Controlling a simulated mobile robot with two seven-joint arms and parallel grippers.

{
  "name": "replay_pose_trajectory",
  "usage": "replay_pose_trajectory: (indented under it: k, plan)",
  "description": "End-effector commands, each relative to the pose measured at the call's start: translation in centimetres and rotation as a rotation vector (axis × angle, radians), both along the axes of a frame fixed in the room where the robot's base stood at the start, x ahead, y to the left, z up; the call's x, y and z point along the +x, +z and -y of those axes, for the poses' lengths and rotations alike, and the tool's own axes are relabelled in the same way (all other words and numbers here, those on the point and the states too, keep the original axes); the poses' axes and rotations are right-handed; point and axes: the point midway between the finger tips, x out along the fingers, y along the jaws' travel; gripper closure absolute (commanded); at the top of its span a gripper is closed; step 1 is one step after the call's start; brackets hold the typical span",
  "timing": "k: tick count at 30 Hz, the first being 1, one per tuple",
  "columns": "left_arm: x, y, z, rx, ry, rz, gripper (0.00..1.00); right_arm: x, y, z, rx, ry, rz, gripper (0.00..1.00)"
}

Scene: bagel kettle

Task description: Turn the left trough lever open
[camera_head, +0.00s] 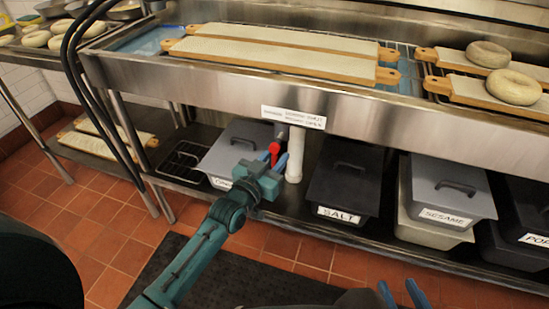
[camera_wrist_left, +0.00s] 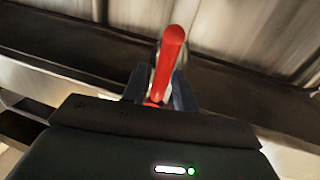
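The red trough lever (camera_head: 274,150) is under the front edge of the steel trough, beside a white vertical pipe (camera_head: 295,155). In the left wrist view the lever (camera_wrist_left: 170,58) sticks up between my left gripper's fingers, tilted slightly right. My left gripper (camera_head: 272,163) is around the lever, one blue finger on each side, spread apart. Whether a finger touches the lever is hard to tell. The lever's base is partly hidden by the gripper. My right gripper (camera_head: 401,294) shows only its blue fingertips at the bottom edge, apart and empty.
The steel trough (camera_head: 240,88) with boards on top runs above. Below it, on a low shelf, stand a grey lidded bin (camera_head: 235,150), the salt bin (camera_head: 345,180) and the sesame bin (camera_head: 450,190). A black mat (camera_head: 240,282) lies on the tiled floor.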

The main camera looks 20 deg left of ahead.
Motion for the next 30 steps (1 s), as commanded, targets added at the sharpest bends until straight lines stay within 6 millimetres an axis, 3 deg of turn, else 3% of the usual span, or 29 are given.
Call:
replay_pose_trajectory:
  k: [10, 30]
  plan:
    - [-0.04, -0.01, -0.02, 0.0, 0.0, 0.0, 1.0, 0.15, 0.14, -0.02, 0.001, 0.0, 0.006, 0.64]
    - [-0.05, -0.09, -0.89, -0.039, 0.0, -0.003, 1.0, 0.17, 0.13, 0.03, 0.0, 0.0, 0.006, 0.64]
